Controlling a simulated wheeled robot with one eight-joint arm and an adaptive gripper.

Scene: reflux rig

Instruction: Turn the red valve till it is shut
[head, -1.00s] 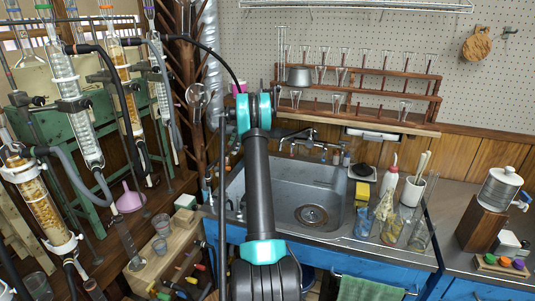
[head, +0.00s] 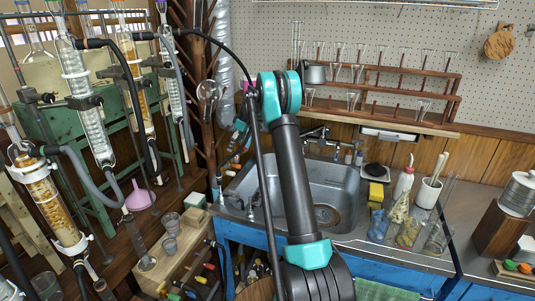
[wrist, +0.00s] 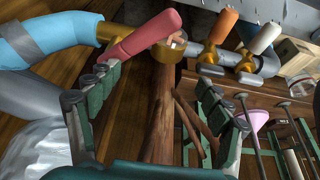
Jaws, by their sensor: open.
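The red valve's handle (wrist: 145,35) shows in the wrist view at upper centre, a thick red lever slanting up to the right. It sits by a brass fitting (wrist: 168,50) on a pipe with a light blue sleeve (wrist: 45,40). My gripper (wrist: 155,80) is open, its green and grey fingers spread wide below the handle. The left finger's tip lies close to the handle's lower left end in the picture; I cannot tell whether they touch. Nothing is between the fingers. I cannot make out the red valve in the head view, where my arm covers part of the scene.
Glass columns (head: 92,120) and hoses crowd the left. A wooden post (wrist: 162,110) stands behind my gripper.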

